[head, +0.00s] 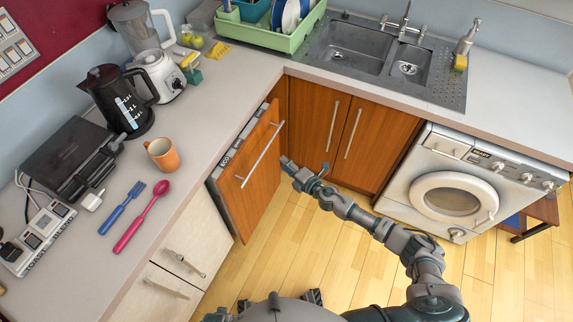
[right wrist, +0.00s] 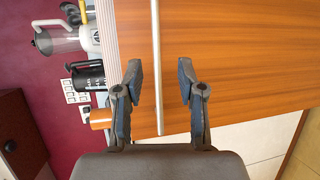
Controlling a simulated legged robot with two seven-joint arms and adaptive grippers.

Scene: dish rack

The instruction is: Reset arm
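My right arm reaches up from the bottom right in the head view. My right gripper (head: 291,165) is in front of the wooden dishwasher door (head: 256,170), just right of its long metal handle (head: 262,155). In the right wrist view my right gripper (right wrist: 160,82) is open, its two fingers apart with nothing gripped. The handle (right wrist: 156,60) runs between the fingers in that picture, with the door (right wrist: 240,60) behind. From the head view the gripper looks apart from the handle. The door stands slightly open, its top control edge showing. My left gripper is not in view.
The counter at left holds a black kettle (head: 117,103), an orange mug (head: 162,154), a blue fork (head: 122,207) and a pink spoon (head: 142,216). A green dish rack (head: 290,43) stands by the sink (head: 350,50). A washing machine (head: 465,180) is at right. The wooden floor (head: 340,235) is clear.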

